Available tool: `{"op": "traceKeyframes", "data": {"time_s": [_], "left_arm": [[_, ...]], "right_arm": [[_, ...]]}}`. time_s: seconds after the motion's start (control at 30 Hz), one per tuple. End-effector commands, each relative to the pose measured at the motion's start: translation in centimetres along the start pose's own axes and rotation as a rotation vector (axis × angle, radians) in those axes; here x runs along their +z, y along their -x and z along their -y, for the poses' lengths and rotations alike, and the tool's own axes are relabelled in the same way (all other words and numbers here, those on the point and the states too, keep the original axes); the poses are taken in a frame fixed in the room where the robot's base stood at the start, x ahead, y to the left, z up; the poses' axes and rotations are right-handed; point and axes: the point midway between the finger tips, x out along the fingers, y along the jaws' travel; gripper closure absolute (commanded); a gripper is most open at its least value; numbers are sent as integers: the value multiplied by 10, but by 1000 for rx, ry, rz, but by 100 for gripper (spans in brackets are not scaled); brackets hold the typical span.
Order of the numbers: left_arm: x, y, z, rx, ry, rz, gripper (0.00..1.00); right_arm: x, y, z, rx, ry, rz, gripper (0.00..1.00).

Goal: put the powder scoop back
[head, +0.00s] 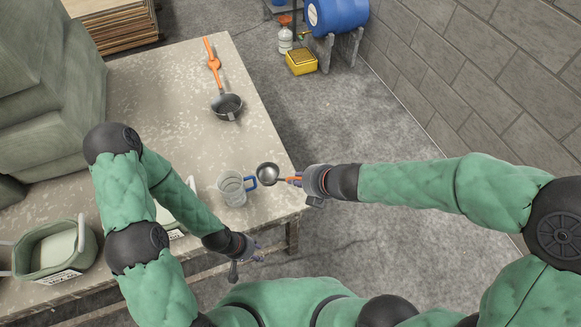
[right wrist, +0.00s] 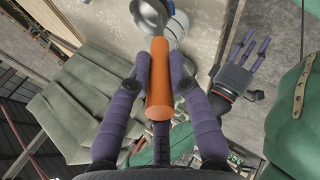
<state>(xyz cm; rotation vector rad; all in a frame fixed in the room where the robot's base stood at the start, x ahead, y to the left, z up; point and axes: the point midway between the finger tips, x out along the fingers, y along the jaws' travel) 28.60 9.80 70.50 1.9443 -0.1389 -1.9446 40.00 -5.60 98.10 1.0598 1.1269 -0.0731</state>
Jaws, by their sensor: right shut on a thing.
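The powder scoop (head: 268,174) has a round metal bowl and an orange handle. My right gripper (head: 298,181) is shut on that handle, with the bowl pointing left, close to the blue handle of a clear measuring jug (head: 231,189).
Green tubs (head: 52,255) stand at the left. The table's middle is clear.

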Motion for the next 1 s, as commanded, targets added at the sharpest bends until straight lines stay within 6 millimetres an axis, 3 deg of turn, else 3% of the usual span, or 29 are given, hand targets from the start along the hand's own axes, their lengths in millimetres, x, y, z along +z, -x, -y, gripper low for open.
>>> {"op": "traceKeyframes", "data": {"time_s": [0.37,0.5,0.63,1.0], "left_arm": [[0,-9,3,0,0,0,63],[-1,-24,8,0,0,0,63],[-1,-30,11,0,0,0,63],[-2,-39,14,0,0,0,63]], "right_arm": [[56,-54,-9,-2,-2,0,100],[71,-83,0,-1,-1,0,100],[81,-99,4,0,-1,-1,100],[93,-121,10,0,0,0,100]]}}
